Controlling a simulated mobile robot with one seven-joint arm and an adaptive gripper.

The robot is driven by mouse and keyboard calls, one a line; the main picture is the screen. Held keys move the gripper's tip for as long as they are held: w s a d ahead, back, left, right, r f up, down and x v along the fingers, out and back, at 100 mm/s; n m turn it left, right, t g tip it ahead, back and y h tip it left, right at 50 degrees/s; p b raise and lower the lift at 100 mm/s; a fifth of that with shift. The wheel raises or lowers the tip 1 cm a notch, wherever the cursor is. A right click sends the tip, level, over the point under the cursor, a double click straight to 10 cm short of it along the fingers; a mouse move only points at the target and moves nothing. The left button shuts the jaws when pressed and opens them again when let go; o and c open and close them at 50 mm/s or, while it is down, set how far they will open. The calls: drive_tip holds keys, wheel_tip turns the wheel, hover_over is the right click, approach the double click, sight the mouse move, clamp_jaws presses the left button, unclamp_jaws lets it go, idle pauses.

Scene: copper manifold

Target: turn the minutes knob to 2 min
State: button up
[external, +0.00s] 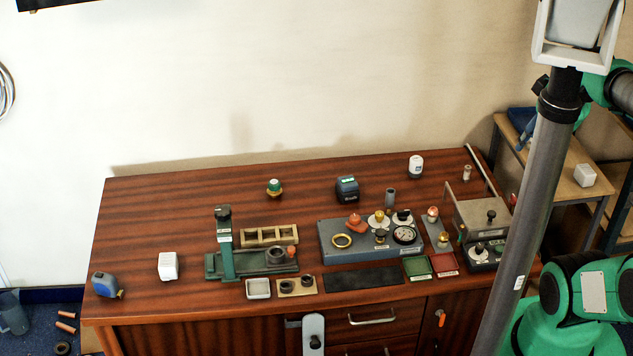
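A grey box-shaped unit (484,215) stands at the right end of the wooden bench. Its front carries a black knob on a pale round dial (478,248) and a smaller dark knob beside it. The markings are too small to read, so I cannot tell which is the minutes knob or where it points. A blue-grey panel (345,256) at centre right also carries knobs and a round gauge (404,235). My gripper is not visible; only green and grey parts of my body show at the right edge, apart from the unit's front.
My grey column partly covers the bench's right end. A green press-like fixture (226,262), a wooden divided tray (268,236), a dark mat (364,279), and green (417,267) and red (444,265) trays occupy the bench (150,215). Its left part is mostly clear.

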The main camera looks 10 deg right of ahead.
drive_tip(key=w+f+n+g+p, duration=0.1)
drive_tip(key=w+f+n+p, duration=0.1)
drive_tip(key=w+f, duration=0.3)
drive_tip(key=n+g+p, duration=0.5)
hover_over(481, 246)
wheel_tip(481, 246, down, 24)
drive_tip(key=shift+f, duration=0.25)
drive_tip(key=shift+f, duration=0.15)
wheel_tip(481, 246, down, 14)
drive_tip(key=b, duration=0.3)
drive_tip(key=shift+r+b, duration=0.25)
drive_tip(key=shift+b, duration=0.15)
clamp_jaws()
